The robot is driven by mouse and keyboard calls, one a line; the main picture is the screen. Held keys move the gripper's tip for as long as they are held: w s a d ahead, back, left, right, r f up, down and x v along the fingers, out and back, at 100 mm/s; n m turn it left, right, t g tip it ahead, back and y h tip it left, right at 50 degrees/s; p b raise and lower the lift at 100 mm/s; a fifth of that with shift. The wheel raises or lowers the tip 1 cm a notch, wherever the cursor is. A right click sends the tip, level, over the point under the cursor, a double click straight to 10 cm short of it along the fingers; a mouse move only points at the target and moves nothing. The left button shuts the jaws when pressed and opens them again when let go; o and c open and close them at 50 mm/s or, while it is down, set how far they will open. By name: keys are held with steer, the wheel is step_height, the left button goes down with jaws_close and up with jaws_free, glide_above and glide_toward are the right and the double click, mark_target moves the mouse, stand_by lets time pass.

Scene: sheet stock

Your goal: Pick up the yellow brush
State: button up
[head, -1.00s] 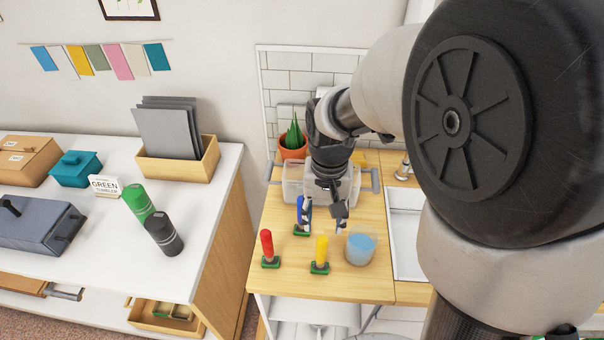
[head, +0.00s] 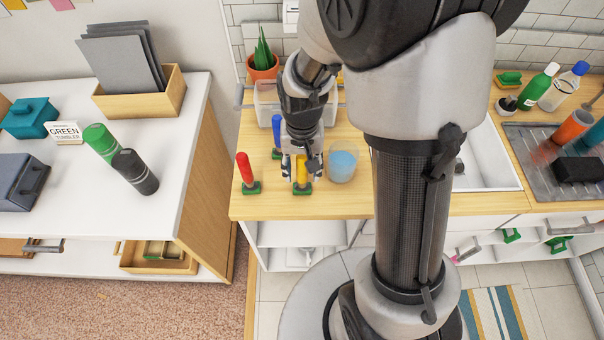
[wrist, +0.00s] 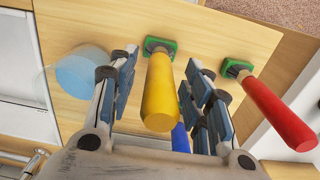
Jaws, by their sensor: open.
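The yellow brush (head: 302,172) stands upright on its green head on the wooden counter. In the wrist view the yellow brush (wrist: 160,95) has its handle pointing toward the camera, between the two fingers. My gripper (head: 301,170) is open around the upper part of the handle, with a finger on either side. In the wrist view my gripper (wrist: 160,90) shows gaps on both sides of the handle. The red brush (head: 246,174) stands to the left and the blue brush (head: 276,134) behind, partly hidden by my gripper.
A clear cup with blue contents (head: 342,162) stands close to the right of the yellow brush. A clear bin (head: 264,112) and a potted plant (head: 262,65) are at the back. The counter's front edge (head: 290,216) is near. A sink (head: 490,165) lies to the right.

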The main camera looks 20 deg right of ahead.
steer(key=shift+c, duration=0.4)
steer(key=c, duration=0.9)
